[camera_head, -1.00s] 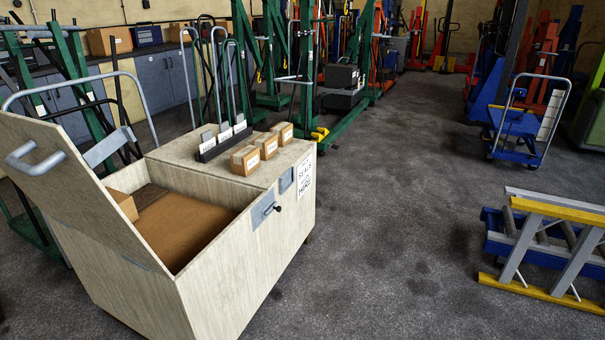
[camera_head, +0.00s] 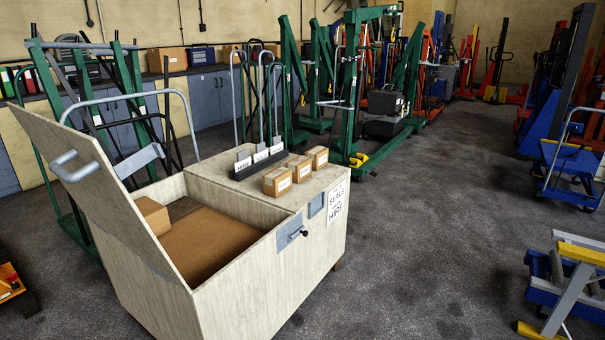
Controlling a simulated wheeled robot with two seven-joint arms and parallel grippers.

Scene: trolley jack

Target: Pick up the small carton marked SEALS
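Several small brown cartons are in view. Three stand in a row on the wooden chest's flat top: a near one (camera_head: 277,181), a middle one (camera_head: 300,168) and a far one (camera_head: 318,157). Each has a pale label, too small to read, so I cannot tell which is marked SEALS. Another brown carton (camera_head: 151,214) is inside the open chest, at its left; no marking shows on it. A sign (camera_head: 336,202) on the chest's end reads SEALS and HIRE. Neither of my grippers is in view.
The wooden chest (camera_head: 240,290) has its lid (camera_head: 85,170) raised at the left. A dark rack with upright cards (camera_head: 259,161) stands behind the cartons. Blue and yellow equipment (camera_head: 565,280) is at the right. The floor (camera_head: 430,230) between is clear.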

